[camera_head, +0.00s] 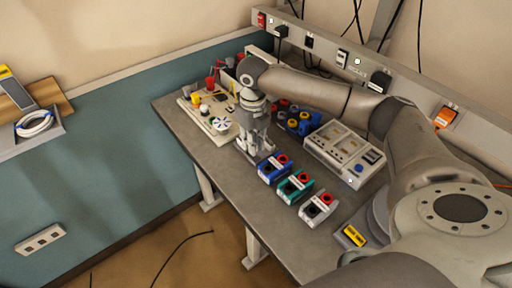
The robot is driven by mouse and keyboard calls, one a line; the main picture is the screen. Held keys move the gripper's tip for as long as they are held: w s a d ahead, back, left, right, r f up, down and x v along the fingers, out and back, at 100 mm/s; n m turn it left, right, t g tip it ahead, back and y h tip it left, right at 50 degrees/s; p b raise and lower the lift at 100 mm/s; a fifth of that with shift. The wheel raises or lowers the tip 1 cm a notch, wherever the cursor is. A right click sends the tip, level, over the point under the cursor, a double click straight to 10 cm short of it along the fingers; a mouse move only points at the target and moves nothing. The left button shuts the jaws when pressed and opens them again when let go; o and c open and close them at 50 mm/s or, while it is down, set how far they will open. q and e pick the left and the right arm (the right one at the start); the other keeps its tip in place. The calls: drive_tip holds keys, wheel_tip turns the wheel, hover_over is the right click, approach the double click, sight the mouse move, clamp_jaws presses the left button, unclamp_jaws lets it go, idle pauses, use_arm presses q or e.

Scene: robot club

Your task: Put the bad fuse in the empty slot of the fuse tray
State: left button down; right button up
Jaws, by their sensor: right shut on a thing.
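My right gripper (254,147) points down over the far part of the bench, between a pale board and a blue block. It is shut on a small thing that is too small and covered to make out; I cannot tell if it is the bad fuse. A pale grey panel box (345,153) with small slots and a blue knob lies to the right of the gripper; I cannot tell if it is the fuse tray. The empty slot cannot be made out. My left gripper is not in view.
A blue block (266,176), a teal block (288,190) and a white block (311,213) line the front of the grey bench (235,174). The pale board (205,122) with coloured parts stands left. Blue-and-yellow parts (294,122) lie behind the gripper.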

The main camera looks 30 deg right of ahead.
sight(257, 148)
drive_tip(key=f, duration=0.1)
drive_tip(key=d+f+p, duration=0.1)
drive_tip(key=f, duration=0.1)
drive_tip(key=shift+s, duration=0.1)
drive_tip(key=shift+f, duration=0.55)
drive_tip(key=o, duration=0.9)
drive_tip(key=shift+f, duration=0.15)
drive_tip(key=shift+c, duration=0.2)
wheel_tip(257, 148, up, 12)
drive_tip(key=shift+r+b, duration=0.2)
drive_tip(key=shift+b, duration=0.85)
